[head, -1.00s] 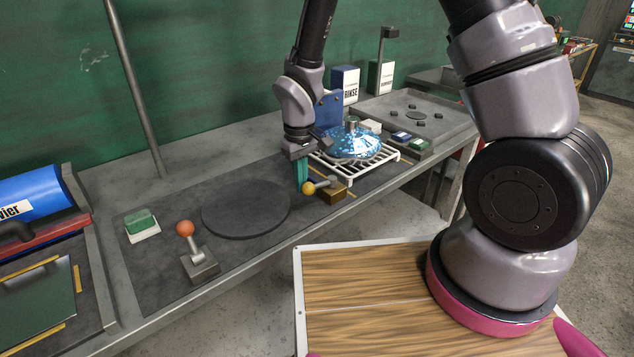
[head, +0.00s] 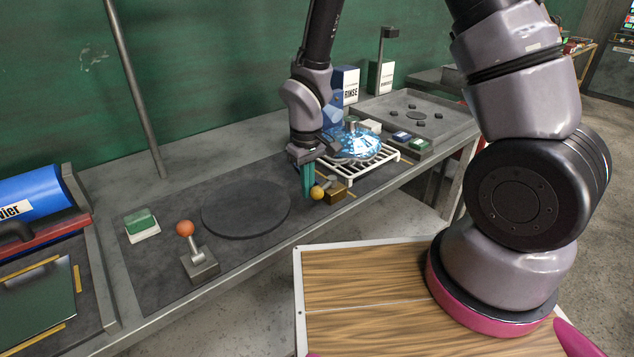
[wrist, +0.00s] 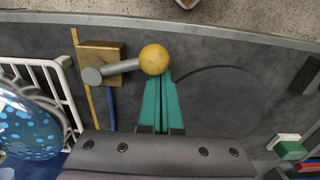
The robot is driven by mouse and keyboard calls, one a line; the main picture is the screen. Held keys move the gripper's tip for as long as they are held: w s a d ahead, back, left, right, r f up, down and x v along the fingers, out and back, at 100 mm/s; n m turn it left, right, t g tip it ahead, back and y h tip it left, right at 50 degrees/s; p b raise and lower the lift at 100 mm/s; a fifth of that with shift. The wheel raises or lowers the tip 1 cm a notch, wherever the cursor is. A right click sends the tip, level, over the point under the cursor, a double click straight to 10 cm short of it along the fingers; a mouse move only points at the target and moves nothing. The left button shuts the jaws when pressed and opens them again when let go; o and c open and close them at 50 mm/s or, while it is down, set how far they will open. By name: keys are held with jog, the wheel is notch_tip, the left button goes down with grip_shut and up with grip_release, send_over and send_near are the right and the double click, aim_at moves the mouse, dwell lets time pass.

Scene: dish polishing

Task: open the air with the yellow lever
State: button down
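The yellow lever is a yellow ball (head: 317,192) on a grey arm pivoting on a brass block (head: 337,192) near the bench's front edge. In the wrist view its ball (wrist: 154,59) lies to the right of the brass block (wrist: 101,62), with the grey arm between them. My gripper (head: 308,194) has teal fingers, pressed together and pointing down, just left of the ball in the head view. In the wrist view the shut fingertips (wrist: 161,80) are right against the ball or nearly so; contact is not certain. Nothing is held between them.
A white rack (head: 372,166) with a blue speckled dish (head: 362,145) stands just right of the lever. A dark round disc (head: 246,208) lies left. A red-ball lever (head: 185,229) and a green button (head: 140,222) are further left. The mat between is clear.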

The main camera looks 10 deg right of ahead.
aim_at(319, 189)
jog(key=shift+s+d, duration=0.1)
jog(key=shift+s, duration=0.05)
jog(key=shift+s+d, duration=0.4)
jog(key=shift+s, duration=0.05)
dwell(0.3)
jog(key=shift+s+d, duration=0.45)
jog(key=shift+d, duration=0.25)
jog(key=shift+s+d, duration=0.35)
jog(key=shift+d, duration=0.2)
dwell(0.3)
